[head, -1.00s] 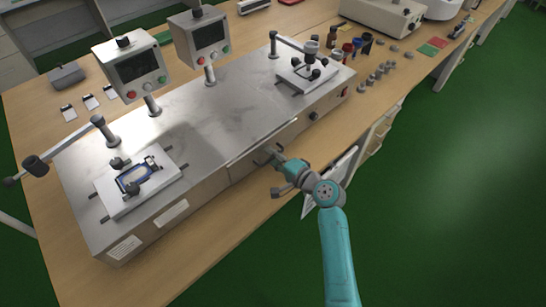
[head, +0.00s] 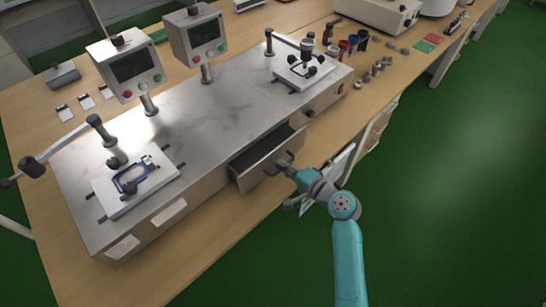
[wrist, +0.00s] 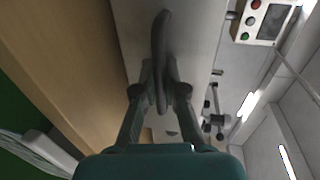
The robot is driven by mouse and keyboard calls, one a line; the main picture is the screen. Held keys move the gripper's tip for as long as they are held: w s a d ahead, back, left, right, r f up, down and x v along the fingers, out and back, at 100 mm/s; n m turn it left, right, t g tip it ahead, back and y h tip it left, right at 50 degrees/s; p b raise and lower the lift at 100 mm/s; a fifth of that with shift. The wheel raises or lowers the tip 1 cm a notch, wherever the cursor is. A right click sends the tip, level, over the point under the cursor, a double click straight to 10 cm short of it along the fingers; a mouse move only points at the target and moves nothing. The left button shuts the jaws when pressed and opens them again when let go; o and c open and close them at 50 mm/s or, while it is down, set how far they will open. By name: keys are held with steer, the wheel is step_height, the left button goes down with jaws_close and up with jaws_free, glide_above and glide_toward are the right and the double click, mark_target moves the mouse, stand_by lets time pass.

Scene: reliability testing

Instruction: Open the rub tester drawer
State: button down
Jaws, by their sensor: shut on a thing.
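The rub tester (head: 215,112) is a long metal box on the wooden bench. Its drawer (head: 268,166) in the front side stands partly pulled out, with a dark gap of its inside showing behind the front panel. My gripper (head: 282,163) is at the drawer front, shut on the drawer handle. In the wrist view the dark curved handle (wrist: 160,50) stands out from the pale drawer front (wrist: 198,30), and its near part lies between the two fingers of my gripper (wrist: 166,92). The fingers hide part of the handle in the head view.
Two control boxes with screens (head: 124,64) (head: 199,37) stand on the tester's back side. A white plate with a blue frame (head: 135,183) is on its left top. Small jars (head: 343,48) and several grey weights stand on the bench at right. Green floor (head: 455,170) is clear.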

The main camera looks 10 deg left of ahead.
steer(key=f+v, duration=0.2)
steer(key=v, duration=0.8)
steer(key=shift+d, duration=0.2)
steer(key=shift+s, duration=0.15)
steer(key=c, duration=1.2)
jaws_free()
steer(key=shift+d, duration=0.15)
steer(key=v, duration=1.1)
steer(key=shift+s+d, duration=0.25)
steer(key=shift+d, duration=0.05)
